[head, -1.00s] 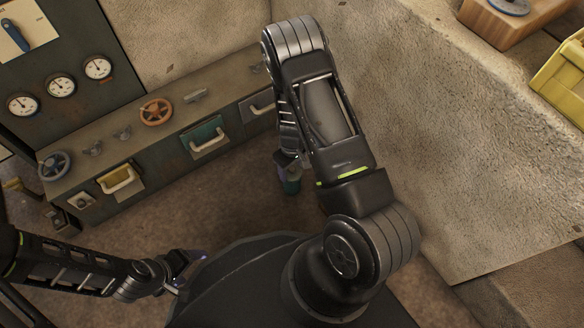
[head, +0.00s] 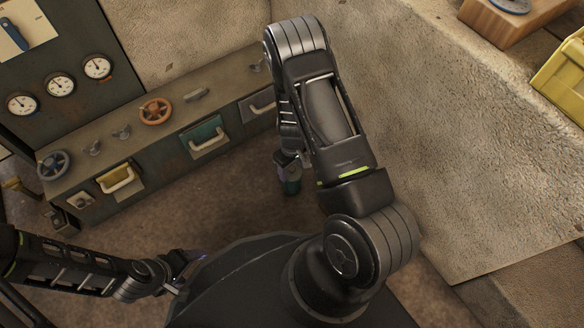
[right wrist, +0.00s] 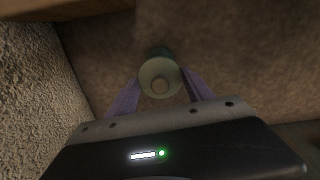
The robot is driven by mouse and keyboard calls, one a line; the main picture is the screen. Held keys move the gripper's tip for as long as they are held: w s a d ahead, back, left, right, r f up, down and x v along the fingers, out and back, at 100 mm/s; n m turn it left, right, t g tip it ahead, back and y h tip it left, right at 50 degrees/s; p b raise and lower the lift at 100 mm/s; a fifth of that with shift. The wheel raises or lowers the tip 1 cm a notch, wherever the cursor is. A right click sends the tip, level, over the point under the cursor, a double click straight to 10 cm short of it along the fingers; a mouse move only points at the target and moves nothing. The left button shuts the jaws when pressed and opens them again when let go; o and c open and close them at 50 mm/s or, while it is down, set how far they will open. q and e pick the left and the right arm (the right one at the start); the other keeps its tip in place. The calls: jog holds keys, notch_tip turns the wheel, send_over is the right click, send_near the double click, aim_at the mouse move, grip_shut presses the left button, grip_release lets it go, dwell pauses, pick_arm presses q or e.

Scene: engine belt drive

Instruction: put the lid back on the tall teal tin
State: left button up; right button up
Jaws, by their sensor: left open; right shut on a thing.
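A pale green round lid (right wrist: 160,77) with a knob in its middle faces the camera in the right wrist view. The purple fingers of my right gripper (right wrist: 161,82) are shut on it from both sides. A darker teal body, seemingly the tall teal tin (right wrist: 155,51), shows just behind the lid; I cannot tell whether the lid is seated on it. In the head view a small teal part (head: 292,187) shows below my right gripper (head: 289,172); the rest is hidden by the gripper and arm. My left gripper (head: 188,262) is open and apart from these, at lower left.
A workbench with a green drawer (head: 204,137), a yellow drawer (head: 119,178), an orange handwheel (head: 156,111) and a gauge panel (head: 61,88) runs along the left. A yellow crate (head: 562,80) and a wooden block (head: 492,22) are at upper right. Brown floor between is clear.

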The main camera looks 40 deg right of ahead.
jog(key=o, duration=1.8)
jog(key=shift+o, duration=0.2)
jog(key=shift+r, duration=0.1)
jog(key=shift+r+p, duration=2.8)
jog(key=shift+r, duration=0.65)
grip_shut()
